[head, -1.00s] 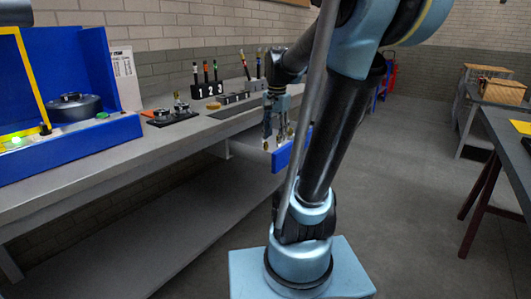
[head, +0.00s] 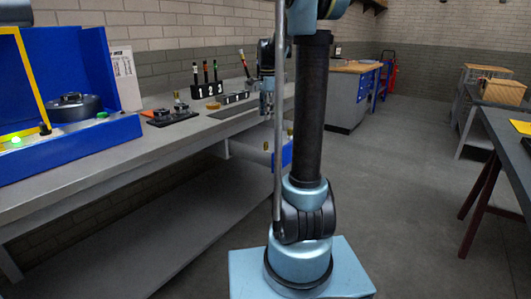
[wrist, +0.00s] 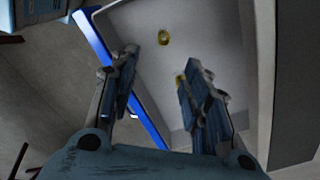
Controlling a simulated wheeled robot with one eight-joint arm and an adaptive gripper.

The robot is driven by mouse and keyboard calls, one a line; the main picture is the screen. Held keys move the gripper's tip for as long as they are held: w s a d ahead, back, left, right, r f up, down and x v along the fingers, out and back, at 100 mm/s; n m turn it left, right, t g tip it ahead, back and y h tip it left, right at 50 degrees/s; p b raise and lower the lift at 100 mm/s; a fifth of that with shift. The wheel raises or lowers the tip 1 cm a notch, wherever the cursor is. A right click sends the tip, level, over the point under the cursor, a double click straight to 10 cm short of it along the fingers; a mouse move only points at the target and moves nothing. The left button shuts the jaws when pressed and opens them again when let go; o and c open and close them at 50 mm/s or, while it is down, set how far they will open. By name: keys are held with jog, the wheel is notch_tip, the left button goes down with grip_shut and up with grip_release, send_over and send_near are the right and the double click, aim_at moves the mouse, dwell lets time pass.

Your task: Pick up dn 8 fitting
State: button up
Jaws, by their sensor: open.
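Two small brass-coloured fittings show in the wrist view. One fitting (wrist: 163,37) lies in a pale-floored tray (wrist: 205,28), ahead of and between my fingertips. The other fitting (wrist: 180,79) is beside my right-hand finger, which partly hides it. I cannot tell which is the dn 8 one. My gripper (wrist: 161,58) is open, with nothing between its fingers, and is over the tray. In the head view my gripper (head: 266,104) hangs by the bench edge, and my arm hides part of the blue bin (head: 286,155).
A grey bench (head: 120,155) runs along the left wall. On it are a blue station (head: 75,155) with a pot (head: 74,106), a black fixture (head: 171,117) and a numbered block (head: 210,90). The floor at right is open up to another table (head: 508,140).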

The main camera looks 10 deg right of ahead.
send_over(266, 149)
jog(key=w, duration=0.1)
jog(key=f, duration=1.2)
jog(key=shift+d+f, duration=0.1)
jog(key=shift+d, duration=0.25)
jog(key=shift+w+a+f, duration=0.1)
jog(key=shift+a+f, duration=0.05)
jog(key=shift+f, duration=1.2)
jog(key=shift+a+f, duration=0.15)
jog(key=shift+f, duration=1.15)
jog(key=shift+c, duration=0.3)
grip_shut()
